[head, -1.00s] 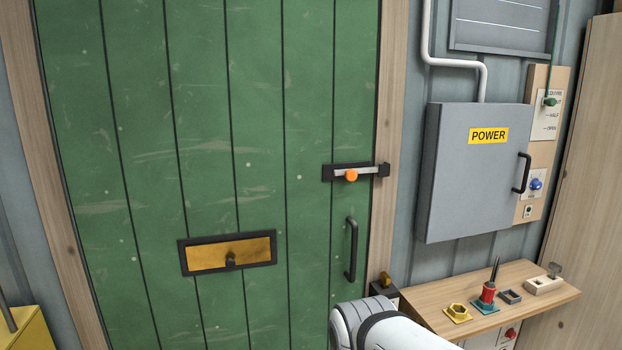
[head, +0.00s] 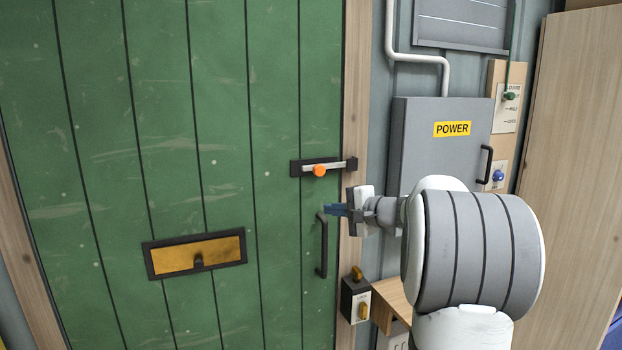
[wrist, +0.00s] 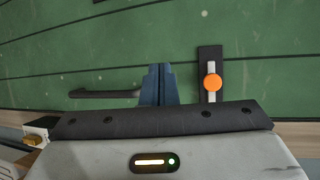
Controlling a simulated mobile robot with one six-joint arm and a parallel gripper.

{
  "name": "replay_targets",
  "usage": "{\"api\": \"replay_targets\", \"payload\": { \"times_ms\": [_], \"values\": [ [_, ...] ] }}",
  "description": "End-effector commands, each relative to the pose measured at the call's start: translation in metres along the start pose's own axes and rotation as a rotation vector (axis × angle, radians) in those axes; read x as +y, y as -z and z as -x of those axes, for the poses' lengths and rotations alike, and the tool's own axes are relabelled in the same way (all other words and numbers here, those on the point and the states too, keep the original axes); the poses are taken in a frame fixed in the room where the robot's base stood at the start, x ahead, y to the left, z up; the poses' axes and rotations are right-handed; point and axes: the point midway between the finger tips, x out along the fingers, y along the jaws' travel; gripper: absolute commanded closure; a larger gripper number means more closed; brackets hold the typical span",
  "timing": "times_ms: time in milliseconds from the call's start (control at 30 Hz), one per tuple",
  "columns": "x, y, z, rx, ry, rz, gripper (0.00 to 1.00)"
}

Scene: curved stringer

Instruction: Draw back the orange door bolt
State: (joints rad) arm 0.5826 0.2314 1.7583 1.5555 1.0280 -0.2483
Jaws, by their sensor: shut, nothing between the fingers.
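The orange knob of the door bolt (head: 319,170) is on the right side of the green door (head: 200,130). The bolt's grey bar lies on a black plate and reaches right to a dark keeper (head: 351,164) at the door frame. In the wrist view the orange knob (wrist: 212,82) is to the right of my fingers. My gripper (head: 330,210) is below and slightly right of the knob in the head view, near the top of the black door handle (head: 322,250). Its blue fingers (wrist: 158,85) are together and empty, apart from the knob.
The black handle also shows in the wrist view (wrist: 105,93), just left of my fingers. A grey POWER box (head: 430,150) stands out from the wall at right. A small switch box (head: 355,298) and a wooden shelf (head: 392,298) are below. A brass letter plate (head: 180,256) is at lower left.

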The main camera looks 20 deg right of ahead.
Motion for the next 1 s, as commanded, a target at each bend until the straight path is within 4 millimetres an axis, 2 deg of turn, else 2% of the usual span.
{"api": "replay_targets", "payload": {
  "times_ms": [33,100,200,300,733,867,1000],
  "values": [
    [-0.007,0.033,0.006,0.046,0.071,-0.036,1.00],
    [-0.019,0.067,0.016,0.094,0.162,-0.074,1.00],
    [-0.030,0.100,0.028,0.142,0.252,-0.106,1.00],
    [-0.035,0.116,0.036,0.168,0.299,-0.122,1.00],
    [-0.039,0.119,0.034,0.171,0.310,-0.126,1.00],
    [-0.044,0.121,0.019,0.169,0.309,-0.127,1.00],
    [-0.053,0.125,-0.007,0.168,0.307,-0.127,1.00]
  ]
}}
